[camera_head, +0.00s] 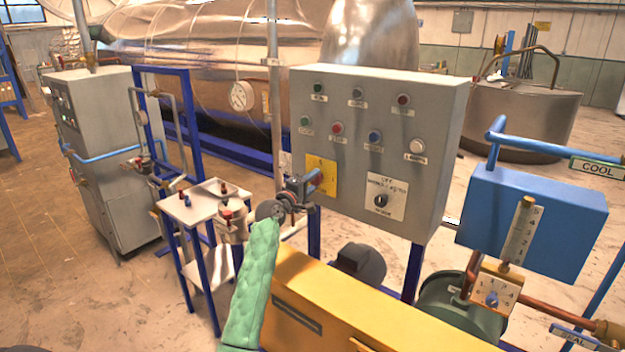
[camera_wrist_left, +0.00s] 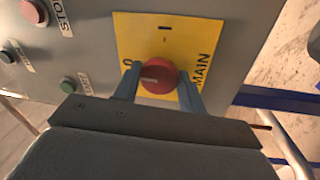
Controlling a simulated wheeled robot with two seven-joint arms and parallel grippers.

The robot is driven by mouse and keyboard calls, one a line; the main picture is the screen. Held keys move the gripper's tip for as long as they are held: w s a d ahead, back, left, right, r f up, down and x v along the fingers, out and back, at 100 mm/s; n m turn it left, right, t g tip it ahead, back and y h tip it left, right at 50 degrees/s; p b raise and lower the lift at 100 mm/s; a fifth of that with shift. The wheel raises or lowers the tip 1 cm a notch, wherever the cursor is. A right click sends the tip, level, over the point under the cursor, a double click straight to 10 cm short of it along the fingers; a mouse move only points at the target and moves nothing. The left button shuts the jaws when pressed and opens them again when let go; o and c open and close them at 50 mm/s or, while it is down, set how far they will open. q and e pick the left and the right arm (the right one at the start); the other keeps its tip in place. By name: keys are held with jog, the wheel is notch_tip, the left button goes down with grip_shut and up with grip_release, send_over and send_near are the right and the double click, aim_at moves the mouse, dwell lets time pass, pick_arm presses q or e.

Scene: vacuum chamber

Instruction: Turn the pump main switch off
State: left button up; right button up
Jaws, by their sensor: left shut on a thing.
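The pump main switch is a red round knob (camera_wrist_left: 158,76) on a yellow plate (camera_wrist_left: 183,38) marked 0, I and MAIN. The white mark on the knob points left in the left wrist view, roughly toward the 0. In the head view the yellow plate (camera_head: 323,168) is at the lower left of the grey control panel (camera_head: 370,110), and my gripper mostly hides the knob. My left gripper (camera_head: 314,184) is at the plate. Its blue fingers (camera_wrist_left: 159,84) are shut on the knob, one on each side. My right gripper is not in view.
Push buttons sit above the switch, and a black selector (camera_head: 381,200) is to its right. A yellow cover (camera_head: 340,310) stands below the panel. A small white table (camera_head: 205,205) is to the left, and a blue box (camera_head: 540,220) is to the right.

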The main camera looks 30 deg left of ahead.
pick_arm(q)
jog(key=shift+n, duration=0.3)
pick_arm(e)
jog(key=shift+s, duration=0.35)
pick_arm(q)
jog(key=o, duration=1)
jog(key=shift+a, duration=0.1)
jog(key=shift+c, duration=0.2)
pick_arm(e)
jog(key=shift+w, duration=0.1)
pick_arm(q)
jog(key=shift+s+f+b, duration=0.25)
jog(key=shift+s+b, duration=0.05)
jog(key=shift+s, duration=0.2)
jog(key=s+b, duration=0.3)
jog(key=s, duration=0.3)
jog(key=shift+s+a+f, duration=0.3)
jog(key=shift+s, duration=0.05)
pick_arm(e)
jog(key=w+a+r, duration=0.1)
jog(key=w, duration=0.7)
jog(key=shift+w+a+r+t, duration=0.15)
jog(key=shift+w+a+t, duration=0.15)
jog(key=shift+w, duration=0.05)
